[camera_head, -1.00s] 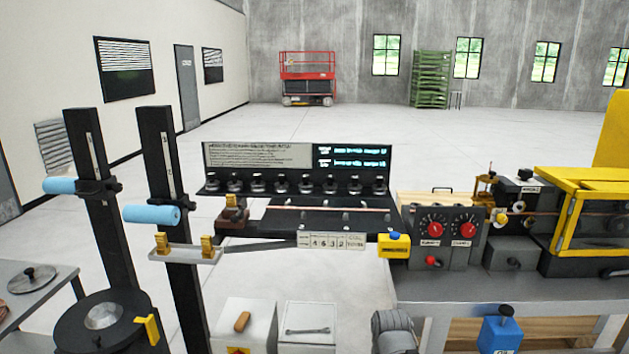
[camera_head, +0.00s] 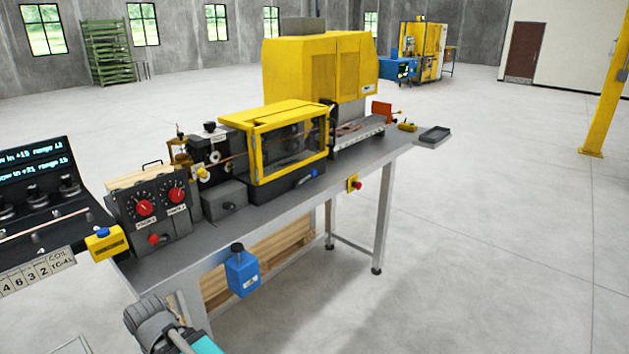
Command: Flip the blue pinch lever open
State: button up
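A small blue lever-like part (camera_head: 300,181) with a dark end sits low on the front of the yellow-framed guard (camera_head: 254,160) on the bench. It may be the blue pinch lever, but it is too small to tell whether it is open or shut. A blue box (camera_head: 242,276) with a black knob on top hangs at the bench's front edge. My gripper is not in view; only a grey and teal part of my arm shows at the bottom left.
The grey bench (camera_head: 275,205) carries a control box (camera_head: 150,210) with red knobs and a tall yellow machine (camera_head: 318,66). A yellow box with a red button (camera_head: 354,184) is on the front edge. A wooden pallet (camera_head: 265,260) lies below. Floor at right is clear.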

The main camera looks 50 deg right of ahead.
aim_at(313, 172)
jog(key=z, duration=1.55)
jog(key=k, duration=1.3)
jog(key=u, duration=0.55)
jog(key=i, duration=1.1)
jog(key=u, duration=0.25)
